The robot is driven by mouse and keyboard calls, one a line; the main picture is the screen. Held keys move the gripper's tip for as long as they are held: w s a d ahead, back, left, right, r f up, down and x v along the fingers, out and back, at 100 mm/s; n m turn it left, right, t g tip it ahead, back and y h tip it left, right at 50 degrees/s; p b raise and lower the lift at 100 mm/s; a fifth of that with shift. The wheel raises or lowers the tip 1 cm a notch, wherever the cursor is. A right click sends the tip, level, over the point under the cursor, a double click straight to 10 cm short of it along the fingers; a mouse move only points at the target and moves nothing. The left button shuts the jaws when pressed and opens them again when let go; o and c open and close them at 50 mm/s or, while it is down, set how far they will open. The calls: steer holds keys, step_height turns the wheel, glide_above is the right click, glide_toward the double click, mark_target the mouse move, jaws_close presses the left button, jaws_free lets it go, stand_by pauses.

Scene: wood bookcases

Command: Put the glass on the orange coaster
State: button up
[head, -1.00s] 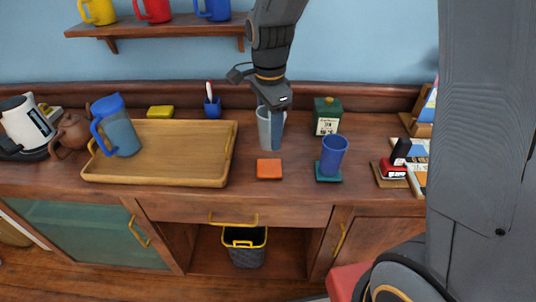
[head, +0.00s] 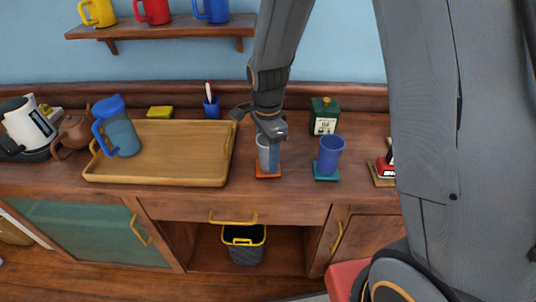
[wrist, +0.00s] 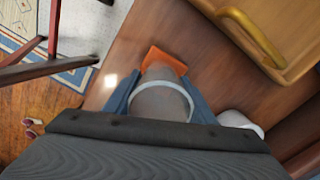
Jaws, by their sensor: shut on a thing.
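The clear glass (head: 268,155) is upright between the fingers of my gripper (head: 271,140), which is shut on it. In the head view its base overlaps the orange coaster (head: 268,174), whose front edge shows below it. The wrist view shows the rim of the glass (wrist: 160,98) between the two fingers (wrist: 160,105), with part of the orange coaster (wrist: 166,58) showing beyond it. Whether the base touches the coaster is hard to tell.
A blue cup (head: 330,153) on a teal coaster (head: 327,174) stands close at right. A wooden tray (head: 190,180) with a blue-lidded pitcher (head: 122,135) is at left. A green tea box (head: 324,116) and a blue pen cup (head: 211,108) stand behind.

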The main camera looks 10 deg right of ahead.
steer(key=shift+f, duration=0.1)
steer(key=o, duration=1.2)
step_height(320, 180, up, 12)
steer(key=b, duration=0.2)
